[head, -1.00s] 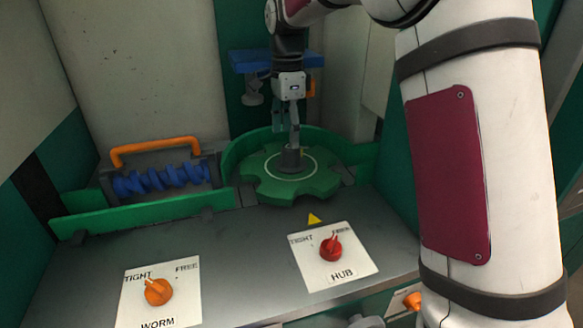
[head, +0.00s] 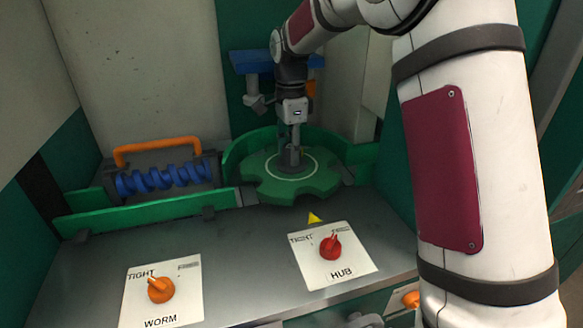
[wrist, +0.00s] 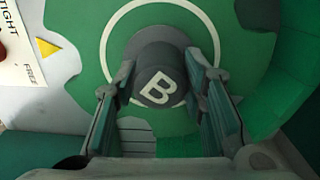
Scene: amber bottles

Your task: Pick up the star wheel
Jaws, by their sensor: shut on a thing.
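The star wheel (head: 262,181) is a green notched disc with a pale ring on its face. It lies flat inside a curved green guide. A dark grey hub marked B stands at its centre, and this hub (wrist: 160,75) shows in the wrist view. My gripper (head: 291,160) points down over the wheel and is shut on the hub, with one finger on each side in the wrist view (wrist: 160,82). The wheel appears to rest at deck level; I cannot tell any gap beneath it.
The red HUB knob (head: 331,247) and orange WORM knob (head: 160,289) sit on white plates in front. A blue worm screw (head: 165,178) with an orange handle (head: 155,146) stands left. The curved green guide (head: 240,147) closes off the back. A yellow triangle (head: 314,218) marks the deck.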

